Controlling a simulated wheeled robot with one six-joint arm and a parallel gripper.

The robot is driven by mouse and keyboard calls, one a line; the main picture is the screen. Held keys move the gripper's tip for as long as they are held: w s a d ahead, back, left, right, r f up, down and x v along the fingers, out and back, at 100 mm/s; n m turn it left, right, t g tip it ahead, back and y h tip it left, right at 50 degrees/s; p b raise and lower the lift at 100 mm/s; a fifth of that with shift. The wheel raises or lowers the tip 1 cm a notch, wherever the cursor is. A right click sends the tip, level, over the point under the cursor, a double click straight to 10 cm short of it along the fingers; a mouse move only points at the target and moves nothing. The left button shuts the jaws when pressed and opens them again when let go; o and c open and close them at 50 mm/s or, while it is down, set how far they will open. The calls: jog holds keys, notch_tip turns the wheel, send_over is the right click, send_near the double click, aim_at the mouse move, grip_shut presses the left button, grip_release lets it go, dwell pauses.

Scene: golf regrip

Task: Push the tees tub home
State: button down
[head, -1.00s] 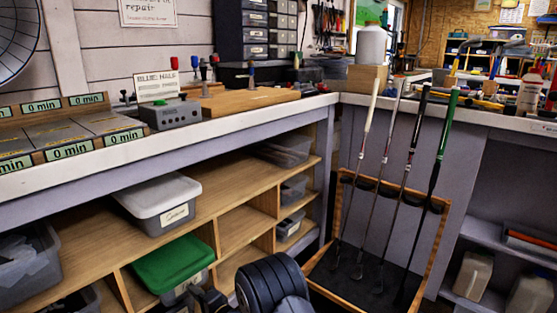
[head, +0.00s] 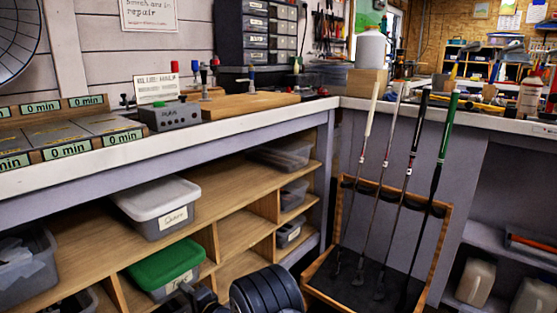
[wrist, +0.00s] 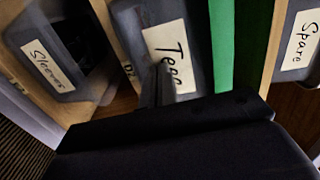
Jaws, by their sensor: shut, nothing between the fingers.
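The tees tub is the grey tub with a green lid (head: 165,262) on the lower shelf, left of centre in the head view. In the wrist view its front (wrist: 187,62) carries a white "Tees" label, partly covered by my fingers. My gripper (wrist: 165,82) is shut and empty, its fingertips at the label and seemingly touching it. In the head view my wrist and arm show just right of the tub at the bottom edge, and the fingertips are hard to make out.
A "Sleeves" tub (wrist: 48,62) and a "Spare" tub (wrist: 298,45) lie either side, past wooden boards. The white-lidded tub (head: 157,200) sits on the shelf above. An upright divider (head: 207,243) stands to the right. A golf club rack (head: 440,235) stands farther right.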

jog(key=shift+b+x, duration=0.75)
jog(key=shift+x, duration=0.95)
jog(key=v, duration=1)
jog(key=shift+p, duration=0.45)
jog(key=shift+s, duration=0.1)
jog(key=x, duration=0.9)
jog(key=shift+b, duration=0.3)
jog(key=shift+d, duration=0.1)
